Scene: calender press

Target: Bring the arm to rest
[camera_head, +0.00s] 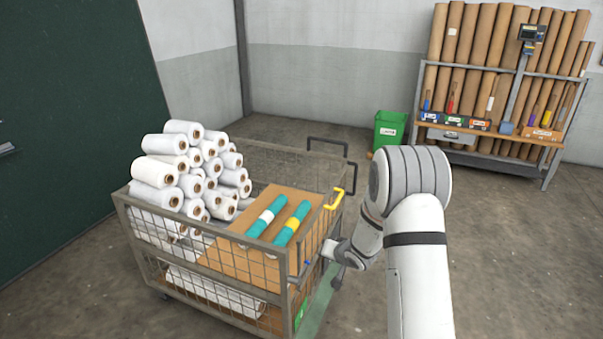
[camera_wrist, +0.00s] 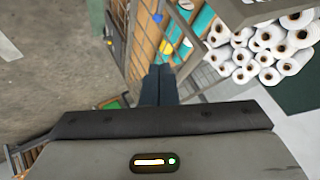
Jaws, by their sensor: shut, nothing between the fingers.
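My arm (camera_head: 418,260) reaches forward on the right of the head view and bends down toward the mesh cart. My gripper (camera_head: 337,283) hangs beside the cart's right end, outside its frame; whether it touches the frame I cannot tell. In the wrist view my gripper (camera_wrist: 159,70) has its two dark fingers together with nothing held. The mesh cart (camera_head: 196,222) stands left of it. On its brown board (camera_head: 240,255) lie a teal roll with a white band (camera_head: 267,216) and a teal roll with a yellow band (camera_head: 292,224).
White rolls (camera_head: 185,165) are piled on the cart's left. A green bin (camera_head: 389,130) and a rack of brown rolls (camera_head: 500,65) stand at the back right. The floor (camera_head: 530,250) right of my arm is clear.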

